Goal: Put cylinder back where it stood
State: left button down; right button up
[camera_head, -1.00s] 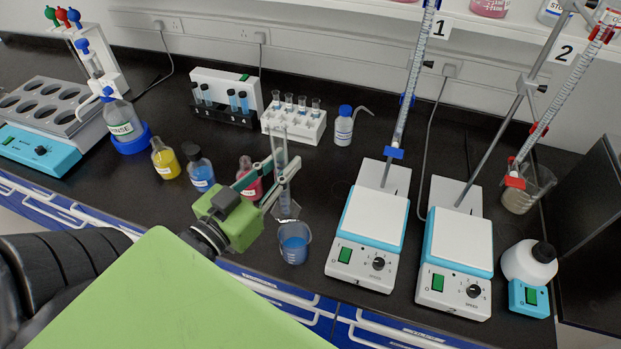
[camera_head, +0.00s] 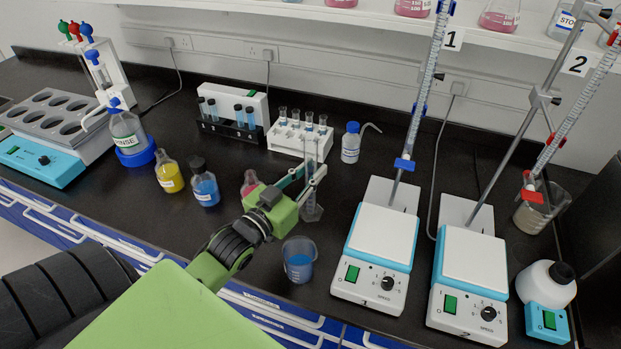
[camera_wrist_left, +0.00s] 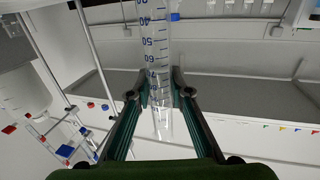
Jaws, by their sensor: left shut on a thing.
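The clear graduated cylinder (camera_head: 311,194) is upright over the bench behind the blue-filled beaker. My left gripper (camera_head: 312,174) is shut around its upper body, with green fingers on either side. Its flared base is close to the black bench top; I cannot tell whether it touches. In the left wrist view the cylinder (camera_wrist_left: 154,45) runs between the fingertips of the left gripper (camera_wrist_left: 160,92), its blue scale marks showing. My right gripper is not in view.
The beaker (camera_head: 299,260) stands just in front of the cylinder. A pink bottle (camera_head: 250,182) is left of it, partly behind the gripper. A white tube rack (camera_head: 297,140) is behind, and a hotplate stirrer (camera_head: 381,240) is to the right. Bare bench lies between them.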

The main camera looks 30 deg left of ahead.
pick_arm(q)
notch_tip(320, 180, down, 2)
jog(key=shift+f, duration=0.2)
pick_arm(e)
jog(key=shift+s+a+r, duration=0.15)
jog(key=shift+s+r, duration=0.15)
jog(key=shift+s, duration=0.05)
pick_arm(q)
jog(key=c, duration=1.8)
grip_release()
jog(key=shift+s+f, duration=0.1)
jog(key=shift+f, duration=0.05)
jog(key=shift+c, duration=0.2)
jog(key=s+b, duration=0.2)
jog(key=s, duration=1)
jog(key=shift+a+r, duration=0.15)
jog(key=shift+r, duration=0.05)
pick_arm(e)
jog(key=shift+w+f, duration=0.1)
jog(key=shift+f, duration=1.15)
pick_arm(q)
jog(key=shift+f, duration=0.1)
